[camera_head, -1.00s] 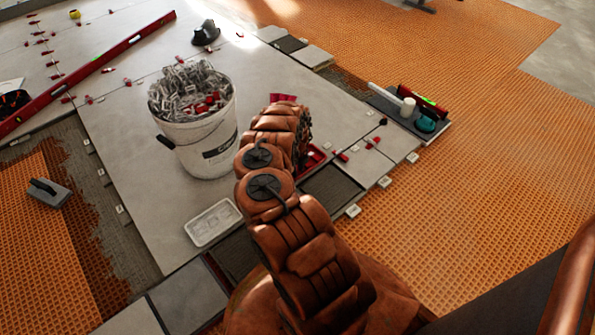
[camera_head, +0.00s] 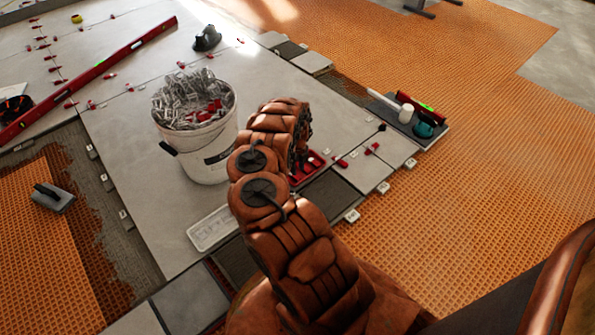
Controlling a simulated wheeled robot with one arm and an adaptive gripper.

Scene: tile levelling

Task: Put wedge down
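Red wedges lie in several places on the grey tiles. One is right of my arm (camera_head: 340,162) and another sits a little farther right (camera_head: 372,148). A red tray (camera_head: 311,163) shows in part just right of my arm, partly covered by it. My brown arm reaches up the middle of the picture and bends away. My gripper is hidden behind the arm, so its fingers and anything in them do not show.
A white bucket (camera_head: 207,158) of clips and some red wedges stands left of my arm. A white tray (camera_head: 212,229) lies in front of it. A long red level (camera_head: 95,78) lies at the far left. Tools lie on a grey board (camera_head: 436,133) at right.

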